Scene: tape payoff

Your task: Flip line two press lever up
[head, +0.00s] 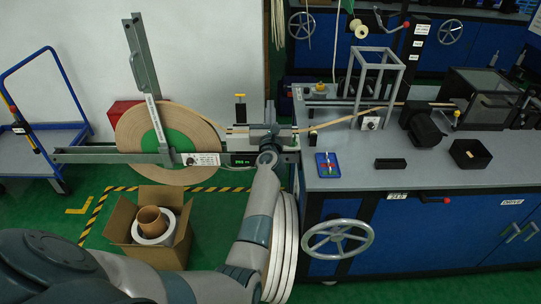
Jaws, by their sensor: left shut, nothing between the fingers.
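I cannot tell for sure which part is the line two press lever, because the labels are too small to read. One candidate is the upright lever with a yellow top (240,97) beside the tape reel. Red-knobbed levers also show, one on the blue cabinet front (446,200) and one at the back bench (406,25). My left gripper (270,128) reaches in at the strip guide between the reel and the grey bench. It is shut and empty, and its fingertips are partly hidden by my wrist. My right gripper is not in view.
The large tape reel (200,125) stands on a grey frame, with a cardboard box (119,232) below it. The grey bench (345,178) carries a wire frame, a blue tray (328,165) and black boxes. A handwheel (338,239) sticks out from the cabinet front.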

